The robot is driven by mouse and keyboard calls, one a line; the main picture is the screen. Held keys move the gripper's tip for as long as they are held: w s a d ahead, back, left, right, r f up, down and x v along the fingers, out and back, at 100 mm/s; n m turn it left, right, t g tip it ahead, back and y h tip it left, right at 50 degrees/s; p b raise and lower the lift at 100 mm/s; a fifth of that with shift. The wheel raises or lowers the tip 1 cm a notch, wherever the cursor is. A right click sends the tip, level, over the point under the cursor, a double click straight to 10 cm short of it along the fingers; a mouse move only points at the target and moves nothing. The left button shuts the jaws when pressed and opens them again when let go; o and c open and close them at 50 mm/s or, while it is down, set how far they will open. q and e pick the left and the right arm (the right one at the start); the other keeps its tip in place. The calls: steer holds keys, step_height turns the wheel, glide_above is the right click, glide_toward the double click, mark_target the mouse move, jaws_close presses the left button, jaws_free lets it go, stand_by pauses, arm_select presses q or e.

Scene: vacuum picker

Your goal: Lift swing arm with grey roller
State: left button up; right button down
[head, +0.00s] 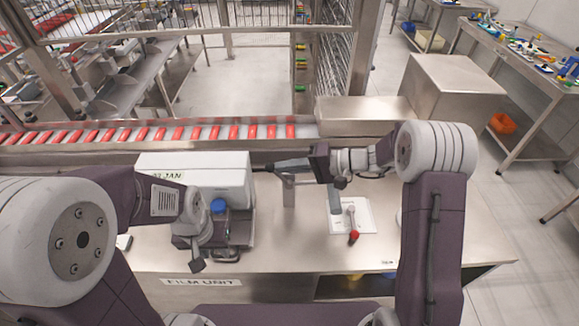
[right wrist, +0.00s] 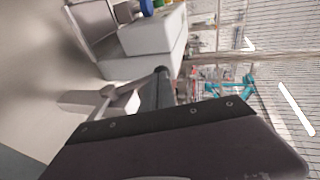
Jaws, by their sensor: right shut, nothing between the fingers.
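The grey roller (head: 282,165) is a dark bar running sideways between the white box and my right gripper in the head view. It also shows in the right wrist view as a dark grey cylinder (right wrist: 163,90), beside a pale metal arm (right wrist: 92,101) that looks like the swing arm. My right gripper (head: 313,161) is shut and empty, close to the roller's right end; I cannot tell whether they touch. My left gripper (head: 198,263) hangs low in front of the machine near the blue cap (head: 218,206); its jaws are not clear.
The white box (head: 222,171) stands on the metal bench (head: 285,262) marked FILM UNIT. Behind runs a conveyor (head: 160,134) with red packs. The bench's right end is fairly clear.

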mark_target(270, 169)
steer(key=a+h, duration=0.2)
steer(key=a+h+p, duration=0.1)
steer(key=h, duration=0.1)
steer(key=shift+a+f+n+g, duration=0.2)
steer(key=shift+f+n+g, duration=0.05)
steer(key=shift+n+g, duration=0.05)
steer(key=h+p, duration=0.1)
steer(key=a+f+h+p, duration=0.1)
steer(key=p, duration=0.1)
steer(key=shift+a+h, duration=0.25)
steer(key=shift+h, duration=0.05)
steer(key=shift+a+f+h+p, duration=0.2)
steer(key=shift+h+p, duration=0.2)
steer(key=shift+p, duration=0.1)
steer(key=shift+a+f+h+p, duration=0.2)
steer(key=shift+a+f+h, duration=0.05)
steer(key=shift+f, duration=0.25)
steer(key=shift+a+f+h+p, duration=0.15)
steer(key=shift+a+f+h, duration=0.1)
steer(key=shift+f, duration=0.25)
steer(key=shift+s+f, duration=0.15)
